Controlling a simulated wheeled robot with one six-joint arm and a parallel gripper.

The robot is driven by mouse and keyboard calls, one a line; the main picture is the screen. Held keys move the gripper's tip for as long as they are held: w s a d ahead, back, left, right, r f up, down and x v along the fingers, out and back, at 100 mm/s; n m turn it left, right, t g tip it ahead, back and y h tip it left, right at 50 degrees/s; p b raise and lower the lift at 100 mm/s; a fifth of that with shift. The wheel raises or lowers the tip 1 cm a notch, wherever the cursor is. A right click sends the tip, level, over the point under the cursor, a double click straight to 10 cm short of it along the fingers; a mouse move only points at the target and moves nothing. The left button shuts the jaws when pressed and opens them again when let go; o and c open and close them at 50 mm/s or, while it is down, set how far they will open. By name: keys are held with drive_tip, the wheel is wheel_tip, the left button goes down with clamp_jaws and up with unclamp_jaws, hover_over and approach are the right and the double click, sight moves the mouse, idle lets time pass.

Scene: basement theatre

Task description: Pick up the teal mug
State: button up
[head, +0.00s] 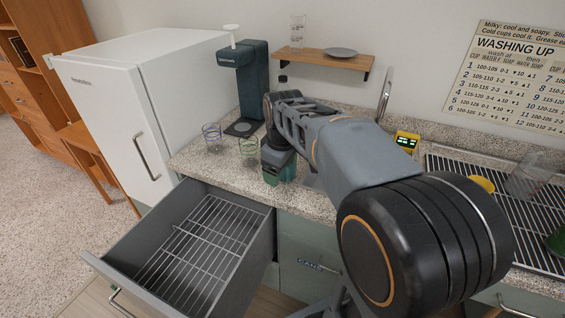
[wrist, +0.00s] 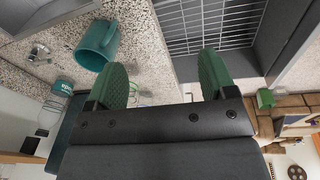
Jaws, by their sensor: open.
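The teal mug (wrist: 97,45) is on the speckled counter in the wrist view, at the upper left, with its handle pointing up and right. My gripper (wrist: 165,78) has its two green fingers spread wide, with nothing held between them. The mug is beyond and to the left of the left finger, outside the gap. In the head view my gripper is largely hidden behind my arm at the counter's front edge. A teal-green patch (head: 287,174) shows there; I cannot tell whether it is the mug or a finger.
An open drawer with a wire rack (head: 200,240) juts out below the counter. Two wire-patterned glasses (head: 212,136) (head: 249,148) and a dark teal drinks machine (head: 252,85) stand left of my gripper. A wall shelf (head: 325,59) is behind; a drying rack (head: 470,205) is at right.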

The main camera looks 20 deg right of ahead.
drive_tip(key=w+d+r+n+g+p, duration=0.1)
drive_tip(key=w+d+n+g, duration=0.1)
drive_tip(key=w+d+n, duration=0.65)
drive_tip(key=m, duration=0.1)
hover_over(288, 168)
wheel_tip(288, 168, down, 7)
drive_tip(key=shift+d+f, duration=0.1)
drive_tip(key=shift+f, duration=0.05)
drive_tip(key=shift+f+p, duration=0.55)
drive_tip(key=shift+f, duration=2.65)
drive_tip(key=shift+c, duration=0.2)
drive_tip(key=shift+w, duration=0.1)
drive_tip(key=c, duration=1.2)
